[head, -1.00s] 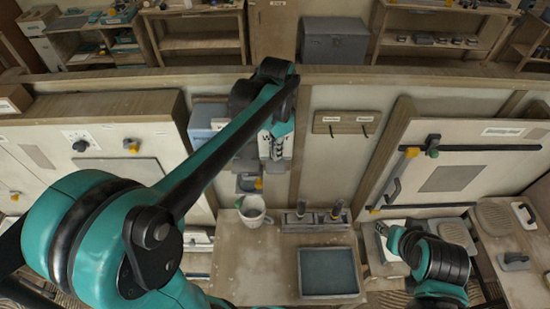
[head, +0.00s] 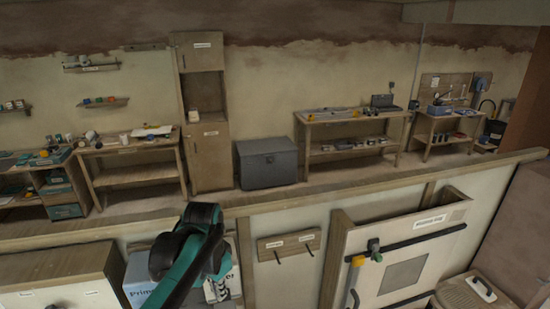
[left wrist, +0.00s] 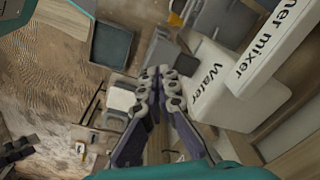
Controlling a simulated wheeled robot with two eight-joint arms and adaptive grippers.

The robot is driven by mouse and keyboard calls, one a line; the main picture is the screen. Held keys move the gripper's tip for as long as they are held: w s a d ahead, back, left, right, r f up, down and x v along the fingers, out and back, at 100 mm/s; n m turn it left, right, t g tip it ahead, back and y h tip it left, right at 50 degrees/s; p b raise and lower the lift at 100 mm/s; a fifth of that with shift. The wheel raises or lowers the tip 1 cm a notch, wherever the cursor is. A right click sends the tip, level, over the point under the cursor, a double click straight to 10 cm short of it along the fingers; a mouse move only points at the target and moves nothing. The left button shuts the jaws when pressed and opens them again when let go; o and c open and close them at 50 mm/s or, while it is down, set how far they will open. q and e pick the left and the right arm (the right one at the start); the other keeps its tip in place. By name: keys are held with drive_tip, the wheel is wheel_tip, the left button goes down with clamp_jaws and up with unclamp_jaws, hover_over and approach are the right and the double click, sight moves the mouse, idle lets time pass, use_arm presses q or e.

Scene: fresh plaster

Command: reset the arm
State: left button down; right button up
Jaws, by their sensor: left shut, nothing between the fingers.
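My left gripper (left wrist: 158,73) shows in the left wrist view with its two fingertips together, shut and empty. Below it in that view are a white box marked "Water" (left wrist: 212,82), close to the right of the fingers, and a dark tray (left wrist: 110,46) at the upper left. In the head view my left arm comes up at the bottom, left of the middle, in front of white and blue boxes (head: 139,272); its fingers cannot be made out there. My right gripper is in neither view now.
A low partition (head: 300,193) runs across the head view. Beyond it stand a grey chest (head: 267,163), a tall cabinet (head: 208,155) and workbenches (head: 352,120). A hook board (head: 289,245) and a white panel with black bars (head: 405,260) are on the near side.

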use_arm(q)
drive_tip(key=s+a+f+n+t, duration=0.1)
drive_tip(key=s+f+n+t, duration=0.1)
drive_tip(key=s+n+t, duration=0.3)
drive_tip(key=s+a+f+n+t, duration=0.1)
drive_tip(key=s+f+n, duration=0.1)
drive_tip(key=s, duration=0.5)
wheel_tip(320, 180, down, 35)
drive_tip(key=b, duration=3.5)
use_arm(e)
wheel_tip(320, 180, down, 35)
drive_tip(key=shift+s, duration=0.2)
